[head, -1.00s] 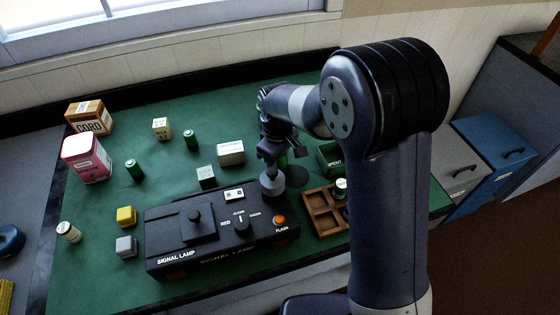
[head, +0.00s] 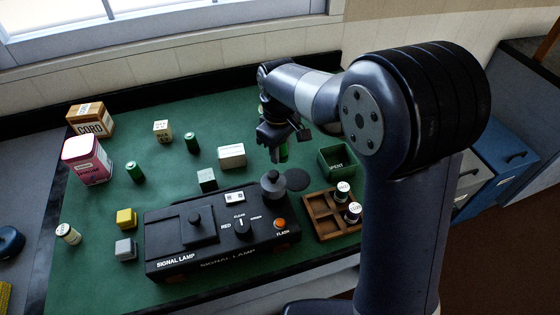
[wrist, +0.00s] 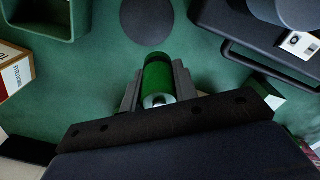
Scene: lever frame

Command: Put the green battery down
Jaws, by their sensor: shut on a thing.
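My gripper (head: 276,148) is shut on a green battery (head: 284,152), over the green mat behind the signal lamp. In the wrist view the green battery (wrist: 157,78) sits between the two fingers (wrist: 158,88), its pale metal end towards the camera. Whether its far end touches the mat I cannot tell. A dark round disc (head: 297,179) lies on the mat in front of the gripper; it also shows beyond the battery in the wrist view (wrist: 147,18).
The black signal lamp (head: 220,240) stands in front, with a grey round knob (head: 272,184). A green SPENT box (head: 337,162) is right of the gripper. A wooden tray (head: 322,228) holds two white-topped cells.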

